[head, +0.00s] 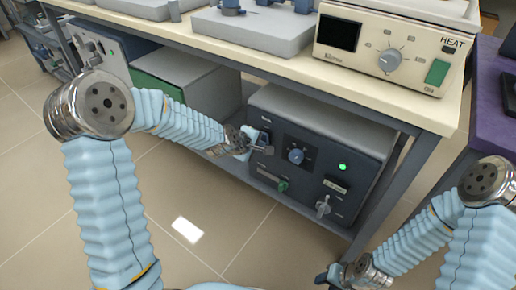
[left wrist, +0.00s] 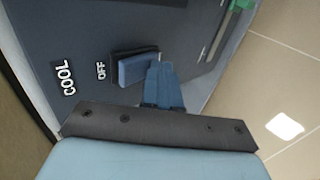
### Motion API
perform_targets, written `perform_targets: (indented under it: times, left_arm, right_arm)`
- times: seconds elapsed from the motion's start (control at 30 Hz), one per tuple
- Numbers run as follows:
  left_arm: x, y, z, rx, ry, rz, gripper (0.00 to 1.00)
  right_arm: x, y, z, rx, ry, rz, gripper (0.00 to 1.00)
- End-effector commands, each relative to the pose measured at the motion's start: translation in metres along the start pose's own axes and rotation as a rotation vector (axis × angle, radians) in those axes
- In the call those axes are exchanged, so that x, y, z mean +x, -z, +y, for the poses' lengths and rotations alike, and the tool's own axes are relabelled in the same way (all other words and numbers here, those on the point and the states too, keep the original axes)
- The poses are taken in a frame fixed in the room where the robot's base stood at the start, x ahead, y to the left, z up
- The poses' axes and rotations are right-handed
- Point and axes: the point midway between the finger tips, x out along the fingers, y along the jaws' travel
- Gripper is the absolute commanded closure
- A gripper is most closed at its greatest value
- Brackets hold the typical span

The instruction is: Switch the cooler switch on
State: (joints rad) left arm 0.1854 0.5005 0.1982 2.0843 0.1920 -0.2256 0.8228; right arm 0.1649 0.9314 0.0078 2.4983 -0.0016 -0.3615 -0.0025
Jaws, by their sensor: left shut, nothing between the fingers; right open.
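The cooler (head: 335,132) is a dark grey box on the shelf under the bench. Its switch (left wrist: 136,69) is a blue rocker in a dark frame, beside the labels OFF and COOL in the left wrist view. The switch also shows at the front panel's left in the head view (head: 264,137). My left gripper (left wrist: 162,68) is shut and empty, its tips at one end of the rocker; I cannot tell whether they touch. In the head view the left gripper (head: 265,149) is at the panel's left. My right gripper (head: 330,275) is open, low at the bottom right, away from the cooler.
The panel carries a blue knob (head: 296,156), a lit green lamp (head: 342,167), a green valve handle (head: 283,186) and a grey one (head: 323,206). A cream heater unit (head: 397,48) stands on the bench above. A bench leg (head: 385,185) stands right of the cooler. The floor in front is clear.

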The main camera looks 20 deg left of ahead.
Motion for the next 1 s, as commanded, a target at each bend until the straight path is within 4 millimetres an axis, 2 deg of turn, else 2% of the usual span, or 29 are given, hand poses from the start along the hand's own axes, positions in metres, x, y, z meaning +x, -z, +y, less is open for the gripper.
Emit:
perform_targets:
  times: [0.53, 1.0]
  left_arm:
    - [-0.012, 0.0, 0.015, 0.001, -0.003, 0.0, 1.0]
    - [-0.012, 0.0, 0.016, 0.002, -0.003, 0.0, 1.0]
  right_arm:
    - [-0.011, 0.0, -0.005, -0.001, 0.001, 0.0, 0.57]
    - [-0.01, 0.0, -0.004, -0.001, 0.0, 0.001, 0.57]
